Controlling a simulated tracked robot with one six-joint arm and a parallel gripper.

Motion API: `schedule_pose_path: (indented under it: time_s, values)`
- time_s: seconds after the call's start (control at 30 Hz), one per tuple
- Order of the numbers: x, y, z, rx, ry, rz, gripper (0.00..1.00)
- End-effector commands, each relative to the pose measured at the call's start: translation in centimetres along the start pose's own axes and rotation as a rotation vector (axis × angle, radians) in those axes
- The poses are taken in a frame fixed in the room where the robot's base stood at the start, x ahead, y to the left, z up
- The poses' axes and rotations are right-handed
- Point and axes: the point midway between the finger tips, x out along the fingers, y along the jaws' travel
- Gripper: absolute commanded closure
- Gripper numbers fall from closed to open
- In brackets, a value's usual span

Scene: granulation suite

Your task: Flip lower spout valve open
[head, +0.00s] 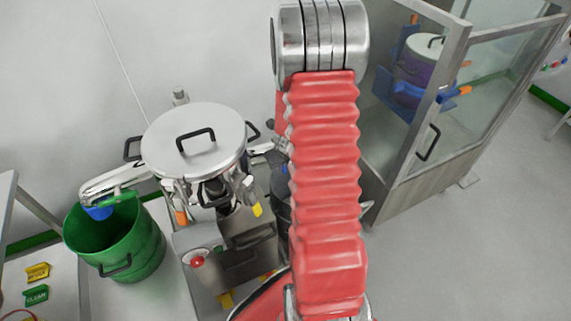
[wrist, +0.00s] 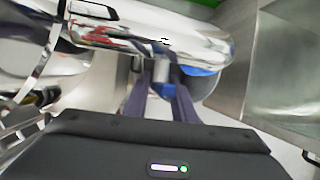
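A silver spout (head: 115,182) reaches left from the lidded steel vessel (head: 195,140), with a blue part (head: 98,212) under its end. In the wrist view, a shiny metal pipe (wrist: 150,38) crosses the top, with a rounded blue part (wrist: 203,86) beneath it. My gripper (wrist: 162,90) points at the underside of this pipe. Its two dark fingers stand apart, with a small silver and blue piece seen between them. I cannot tell whether they touch it. In the head view my gripper is hidden behind my red arm and the vessel. The valve's position is unclear.
A green drum (head: 120,240) stands under the spout. A steel base with a red button (head: 197,262) is below the vessel. A glass-panelled enclosure (head: 440,100) stands at the right. In the wrist view, a grey metal box (wrist: 280,70) is close on the right.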

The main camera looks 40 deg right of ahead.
Motion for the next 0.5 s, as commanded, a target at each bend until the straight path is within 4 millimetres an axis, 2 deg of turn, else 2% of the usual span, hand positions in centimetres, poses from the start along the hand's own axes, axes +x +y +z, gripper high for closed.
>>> schedule_pose_path:
  time_s: [0.13,0.5]
  values:
    - [-0.02,0.06,0.01,-0.001,0.000,0.001,0.66]
    - [-0.18,0.12,0.03,-0.001,0.000,0.002,0.66]
